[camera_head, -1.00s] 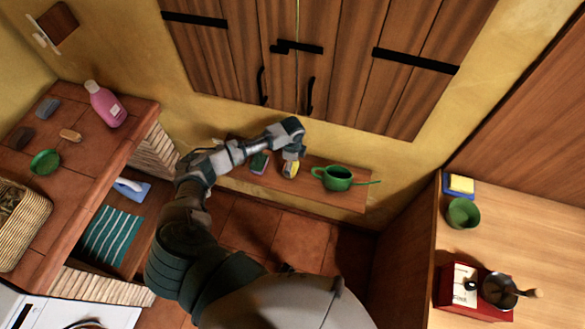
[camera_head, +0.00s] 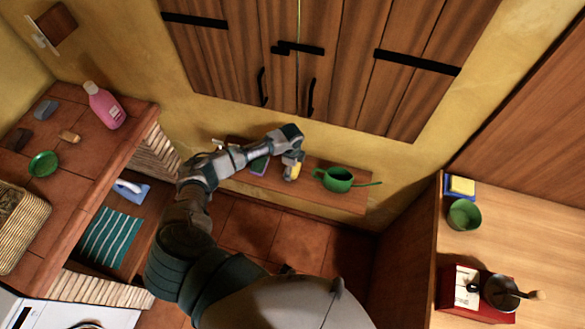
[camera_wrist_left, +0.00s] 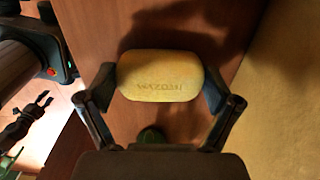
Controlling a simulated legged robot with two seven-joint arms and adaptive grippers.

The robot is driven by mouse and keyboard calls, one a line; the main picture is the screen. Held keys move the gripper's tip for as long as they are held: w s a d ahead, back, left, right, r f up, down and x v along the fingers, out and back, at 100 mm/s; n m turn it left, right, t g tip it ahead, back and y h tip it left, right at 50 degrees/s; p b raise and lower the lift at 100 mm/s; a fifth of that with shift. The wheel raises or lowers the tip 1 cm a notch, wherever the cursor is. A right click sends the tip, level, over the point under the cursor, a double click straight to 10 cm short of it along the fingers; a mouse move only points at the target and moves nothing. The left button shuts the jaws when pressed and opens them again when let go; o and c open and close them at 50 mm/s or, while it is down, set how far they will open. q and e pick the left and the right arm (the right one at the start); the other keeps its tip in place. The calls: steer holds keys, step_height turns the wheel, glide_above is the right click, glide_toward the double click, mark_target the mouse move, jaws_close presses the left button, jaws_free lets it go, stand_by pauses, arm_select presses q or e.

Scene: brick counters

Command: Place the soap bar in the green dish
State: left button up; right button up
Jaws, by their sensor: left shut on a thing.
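The soap bar (camera_wrist_left: 160,76) is pale yellow with stamped letters. My left gripper (camera_wrist_left: 160,84) is shut on it, one finger at each end. In the head view my left gripper (camera_head: 291,163) is at the low wooden shelf, with the yellow soap (camera_head: 292,173) showing under it. The small round green dish (camera_head: 43,164) is on the tiled left counter, far to the left of the gripper. A dark claw-like part at the left of the wrist view may be my right gripper; its state is unclear.
The wooden shelf (camera_head: 330,203) also holds a green watering can (camera_head: 338,179) and a sponge (camera_head: 259,165). A green bowl (camera_head: 463,214) stands on the right counter.

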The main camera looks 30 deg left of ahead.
arm_select(q)
steer(key=shift+a+r, duration=0.25)
steer(key=shift+r, duration=0.4)
step_height(320, 180, up, 2)
steer(key=shift+s+a+r, duration=0.1)
steer(key=shift+s, duration=0.05)
steer(key=s+a+r+p, duration=0.1)
steer(key=s, duration=1.5)
steer(key=w+d+r+n, duration=0.6)
steer(key=r+n, duration=0.1)
steer(key=r, duration=0.2)
steer(key=w+d+r+n, duration=0.6)
steer(key=w+r+n, duration=0.1)
steer(key=r, duration=0.3)
steer(key=shift+w+n, duration=0.2)
steer(key=shift+n, duration=0.5)
